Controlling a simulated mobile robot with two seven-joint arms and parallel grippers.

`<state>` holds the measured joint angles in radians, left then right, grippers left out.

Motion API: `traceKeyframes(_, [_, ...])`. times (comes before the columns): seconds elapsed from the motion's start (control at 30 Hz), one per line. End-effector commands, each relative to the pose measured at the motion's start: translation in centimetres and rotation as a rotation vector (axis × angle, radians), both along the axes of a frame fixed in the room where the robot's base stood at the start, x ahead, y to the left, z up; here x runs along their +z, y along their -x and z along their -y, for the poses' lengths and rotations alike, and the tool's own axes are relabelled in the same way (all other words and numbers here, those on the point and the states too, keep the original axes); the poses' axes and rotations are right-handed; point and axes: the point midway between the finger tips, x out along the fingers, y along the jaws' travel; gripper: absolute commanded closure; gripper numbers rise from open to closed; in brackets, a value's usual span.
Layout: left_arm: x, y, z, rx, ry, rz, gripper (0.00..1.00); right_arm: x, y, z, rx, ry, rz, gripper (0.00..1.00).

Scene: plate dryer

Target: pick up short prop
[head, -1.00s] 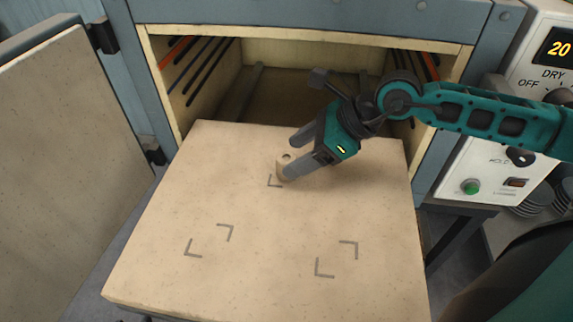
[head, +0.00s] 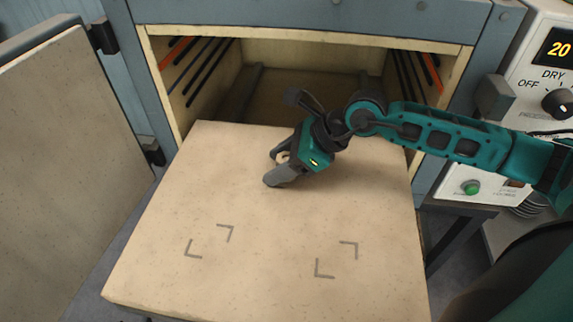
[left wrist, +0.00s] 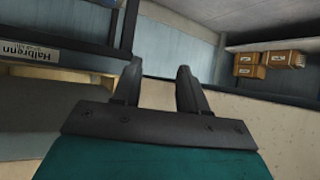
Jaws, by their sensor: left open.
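The short prop (head: 284,157) is a small pale upright cylinder with a hole in its top. It stands on the pale shelf (head: 200,190) in front of the dryer opening. My right gripper (head: 274,170) has reached around it, with one finger on its far side and one on its near side. The near finger hides the prop's lower part, and I cannot tell whether the fingers touch it. My left gripper (left wrist: 158,85) shows only in the left wrist view, open and with nothing between its fingers.
Two pairs of corner marks (head: 210,241) (head: 337,260) lie on the bare front of the shelf. The dryer's open door (head: 75,165) stands at the left, and a control panel (head: 535,80) is at the right. The left wrist view shows small boxes (left wrist: 264,65) on a rack.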

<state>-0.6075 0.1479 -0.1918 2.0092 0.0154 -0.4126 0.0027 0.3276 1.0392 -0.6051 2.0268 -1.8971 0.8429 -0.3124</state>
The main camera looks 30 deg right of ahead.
Motion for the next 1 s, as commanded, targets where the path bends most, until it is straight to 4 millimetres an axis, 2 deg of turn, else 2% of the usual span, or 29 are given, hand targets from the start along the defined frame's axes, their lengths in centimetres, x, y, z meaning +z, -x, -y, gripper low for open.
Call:
traceKeyframes(0.07, [0.0, 0.0, 0.0, 0.0, 0.0, 0.0, 0.57, 0.0, 0.0, 0.0, 0.0, 0.0, 0.0, 0.51])
traceKeyframes(0.43, [0.0, 0.0, 0.0, 0.001, -0.001, 0.0, 0.57, 0.0, 0.0, 0.0, 0.0, 0.0, 0.0, 0.86])
traceKeyframes(0.77, [0.1, 0.0, 0.0, 0.001, 0.0, 0.001, 0.57, 0.3, 0.0, 0.0, 0.0, 0.0, 0.002, 0.88])
traceKeyframes(0.87, [0.2, 0.0, -0.1, 0.001, 0.0, 0.001, 0.57, 1.0, 0.0, 0.0, 0.001, 0.0, 0.002, 0.88])
traceKeyframes(1.0, [0.5, -0.1, -0.1, 0.001, -0.001, 0.004, 0.57, 2.9, 0.0, 0.0, 0.001, 0.0, 0.005, 0.88])
